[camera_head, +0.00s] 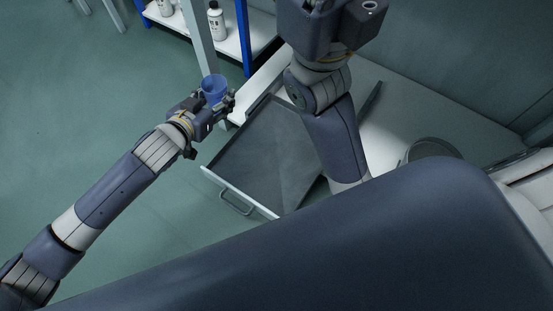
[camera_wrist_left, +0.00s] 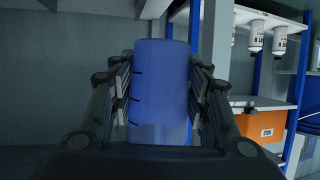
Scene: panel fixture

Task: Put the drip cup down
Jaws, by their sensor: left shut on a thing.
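The blue drip cup (camera_head: 213,85) is in my left gripper (camera_head: 219,101), held up in front of a grey post in the head view. In the left wrist view the cup (camera_wrist_left: 160,90) stands between the two fingers, which press on it from both sides. It has short dark marks on its side. My left gripper is shut on it. What is below the cup is partly hidden by the gripper.
An open drawer (camera_head: 262,150) with a dark floor and a white front with a handle lies right of the cup. Shelves with white bottles (camera_head: 216,22) stand behind. An orange box (camera_wrist_left: 262,126) shows in the wrist view. A round metal container (camera_head: 432,148) is at right. Green floor is clear at left.

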